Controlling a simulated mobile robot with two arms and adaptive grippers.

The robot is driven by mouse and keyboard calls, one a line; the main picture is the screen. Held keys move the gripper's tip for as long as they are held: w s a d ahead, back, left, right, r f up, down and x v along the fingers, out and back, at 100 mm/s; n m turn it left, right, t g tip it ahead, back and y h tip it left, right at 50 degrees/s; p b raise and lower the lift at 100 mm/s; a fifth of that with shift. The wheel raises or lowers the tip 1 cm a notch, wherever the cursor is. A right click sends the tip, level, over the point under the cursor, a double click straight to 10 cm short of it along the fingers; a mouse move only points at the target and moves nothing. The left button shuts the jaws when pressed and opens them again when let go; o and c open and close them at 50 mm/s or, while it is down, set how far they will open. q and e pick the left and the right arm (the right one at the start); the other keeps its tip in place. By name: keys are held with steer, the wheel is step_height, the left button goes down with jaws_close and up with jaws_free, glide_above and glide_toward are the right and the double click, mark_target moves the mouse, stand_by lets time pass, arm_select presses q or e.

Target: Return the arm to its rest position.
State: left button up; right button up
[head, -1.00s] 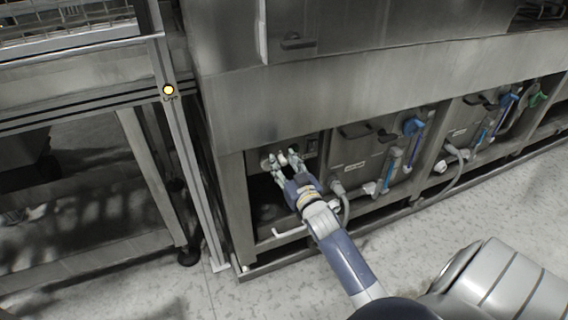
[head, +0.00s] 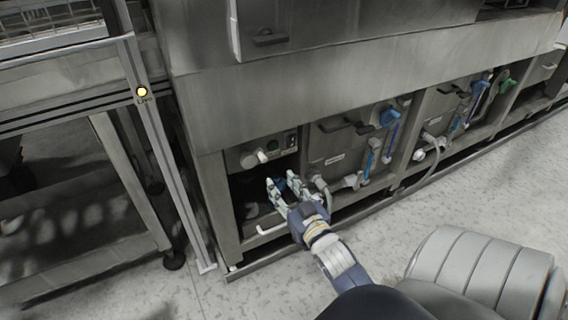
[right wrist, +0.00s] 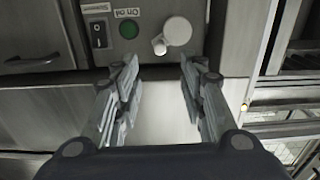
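My right gripper (head: 278,188) is in front of the lower part of the steel washer (head: 330,85), just below a small control panel (head: 268,153). In the right wrist view its two fingers (right wrist: 160,85) stand apart with nothing between them. The panel shows there with a white round knob (right wrist: 177,31) and a black rocker switch (right wrist: 98,35), both beyond the fingertips and apart from them. My left gripper is not in view.
Lower panels with blue-handled valves (head: 389,117) and a grey hose (head: 434,150) run to the right. The floor (head: 480,205) in front is clear.

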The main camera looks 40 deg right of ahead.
stand_by(0.6)
